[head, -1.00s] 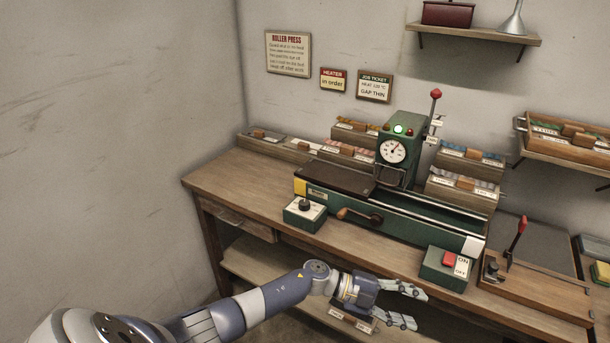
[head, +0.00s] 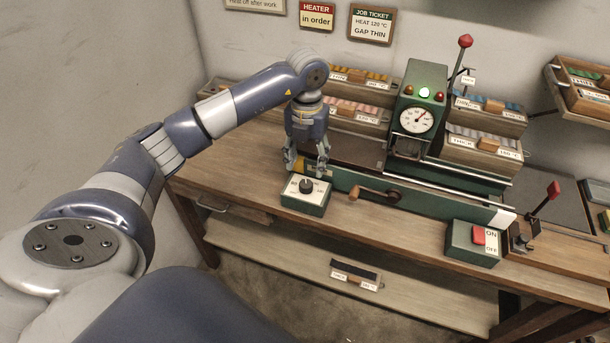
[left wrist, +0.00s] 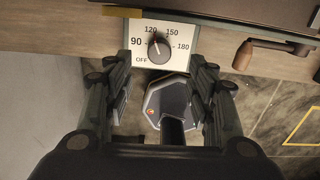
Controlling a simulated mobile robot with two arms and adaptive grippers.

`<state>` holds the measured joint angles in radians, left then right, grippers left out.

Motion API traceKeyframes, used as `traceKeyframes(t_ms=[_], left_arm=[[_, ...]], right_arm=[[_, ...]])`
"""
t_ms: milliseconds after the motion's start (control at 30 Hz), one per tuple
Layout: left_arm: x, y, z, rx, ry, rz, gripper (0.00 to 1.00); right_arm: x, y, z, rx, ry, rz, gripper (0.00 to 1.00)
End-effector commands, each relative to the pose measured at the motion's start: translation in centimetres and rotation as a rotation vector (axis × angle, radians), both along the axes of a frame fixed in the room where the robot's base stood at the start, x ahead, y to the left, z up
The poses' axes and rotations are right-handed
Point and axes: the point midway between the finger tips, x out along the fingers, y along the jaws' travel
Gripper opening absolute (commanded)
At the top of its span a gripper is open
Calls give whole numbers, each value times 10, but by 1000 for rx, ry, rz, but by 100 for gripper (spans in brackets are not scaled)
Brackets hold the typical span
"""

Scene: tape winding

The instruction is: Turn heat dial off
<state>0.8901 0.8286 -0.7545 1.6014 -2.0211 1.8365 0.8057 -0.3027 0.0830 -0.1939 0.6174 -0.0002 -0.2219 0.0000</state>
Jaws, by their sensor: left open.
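The heat dial is a black knob (head: 306,185) on a small green box with a white face (head: 318,194), at the front of the bench. In the left wrist view the knob (left wrist: 159,49) sits among the marks OFF, 90, 120, 150 and 180, and its pointer is toward 120. My left gripper (head: 306,172) points down just behind and above the dial box, with its fingers apart and empty. In the left wrist view its fingers (left wrist: 165,90) stand either side of the view, below the dial in the picture. My right gripper is not in view.
A hand crank (head: 374,194) is right of the dial box. An ON/OFF switch box (head: 473,243) stands further right. Tape racks (head: 345,111) stand behind. The bench left of the dial is clear.

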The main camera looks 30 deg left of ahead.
Motion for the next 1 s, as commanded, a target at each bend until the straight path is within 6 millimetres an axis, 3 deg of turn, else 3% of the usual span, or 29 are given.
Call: traceKeyframes(t_ms=[200, 400, 800, 833, 1000], left_arm=[[-1, 0, -42, -2, 7, 0, 51], [0, 0, -70, -3, 3, 0, 51], [0, 0, -80, -2, 0, -1, 51], [0, 0, -80, -2, 0, -1, 49], [0, 0, -80, -2, 0, 0, 10]], right_arm=[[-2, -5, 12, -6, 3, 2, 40], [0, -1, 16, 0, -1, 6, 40], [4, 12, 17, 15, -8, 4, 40], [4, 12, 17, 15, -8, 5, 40], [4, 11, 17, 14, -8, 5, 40]])
